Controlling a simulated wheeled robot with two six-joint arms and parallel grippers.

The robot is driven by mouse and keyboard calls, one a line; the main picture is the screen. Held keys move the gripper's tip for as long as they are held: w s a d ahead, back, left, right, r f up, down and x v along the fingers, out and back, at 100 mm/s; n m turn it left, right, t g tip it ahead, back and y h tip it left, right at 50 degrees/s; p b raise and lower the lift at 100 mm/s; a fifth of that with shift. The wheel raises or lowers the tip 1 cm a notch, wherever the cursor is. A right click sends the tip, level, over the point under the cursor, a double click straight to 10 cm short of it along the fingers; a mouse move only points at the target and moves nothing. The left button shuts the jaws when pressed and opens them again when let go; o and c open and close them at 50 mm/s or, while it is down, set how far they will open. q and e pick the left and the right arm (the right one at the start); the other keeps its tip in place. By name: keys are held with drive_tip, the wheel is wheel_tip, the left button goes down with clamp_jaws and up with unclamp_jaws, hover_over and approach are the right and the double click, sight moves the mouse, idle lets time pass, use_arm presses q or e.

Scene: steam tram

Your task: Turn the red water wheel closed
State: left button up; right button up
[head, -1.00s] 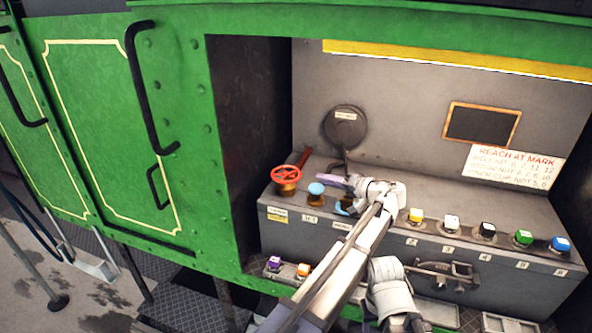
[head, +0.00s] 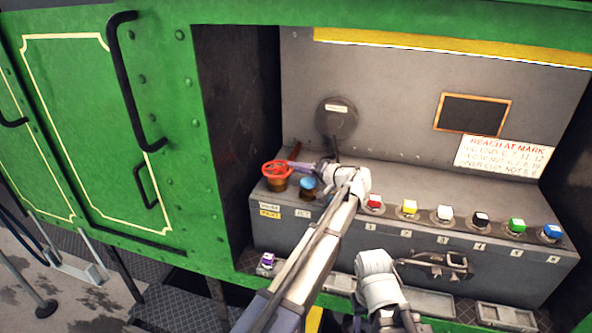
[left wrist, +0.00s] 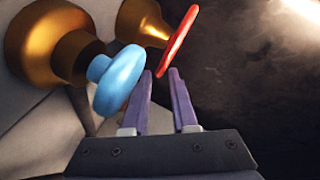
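The red water wheel (head: 277,169) is a spoked handwheel on a brass stem at the left end of the grey console. In the left wrist view its red rim (left wrist: 181,38) is seen nearly edge-on. My left gripper (head: 300,168) is just right of the wheel, above the blue knob. In the left wrist view the fingers (left wrist: 160,72) are slightly apart, with the lower end of the red rim at their tips. I cannot tell whether they touch it.
A blue knob (head: 307,186) on brass sits close beside the wheel; it is also beside the left finger in the wrist view (left wrist: 121,80). A row of coloured buttons (head: 444,213) runs right along the console. The dark side wall (head: 235,130) stands left of the wheel.

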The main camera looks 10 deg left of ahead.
use_arm(q)
drive_tip(key=shift+w+a+f, duration=0.1)
drive_tip(key=shift+w+a, duration=0.05)
drive_tip(key=shift+a, duration=0.25)
clamp_jaws()
